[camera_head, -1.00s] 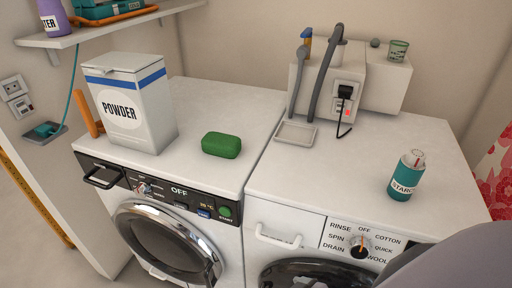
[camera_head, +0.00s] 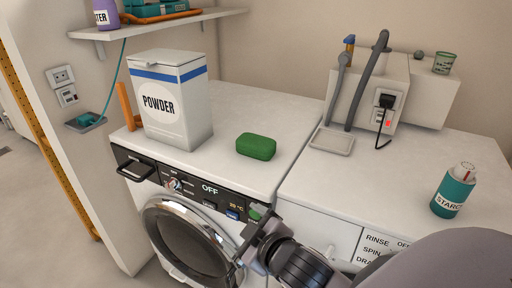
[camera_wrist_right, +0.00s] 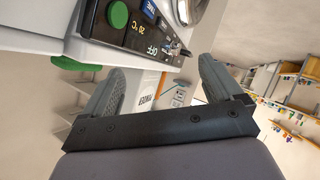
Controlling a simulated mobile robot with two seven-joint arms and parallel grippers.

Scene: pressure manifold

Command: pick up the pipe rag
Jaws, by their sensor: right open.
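I cannot make out a pipe rag in either view. My right gripper (camera_head: 252,238) is in front of the washing machines, beside the green button on the left machine's control panel. In the right wrist view my right gripper (camera_wrist_right: 160,75) has its two fingers wide apart, with nothing between them. The left machine's panel (camera_wrist_right: 135,28) shows just beyond the fingers. Grey hoses (camera_head: 367,85) rise from a white box (camera_head: 400,72) at the back of the right machine. My left gripper is not in view.
A white powder box (camera_head: 172,105) and a green block (camera_head: 256,146) stand on the left machine. A grey tray (camera_head: 332,140) and a teal starch bottle (camera_head: 453,190) are on the right machine. A shelf (camera_head: 160,32) juts out at upper left. The middle of the right machine's top is clear.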

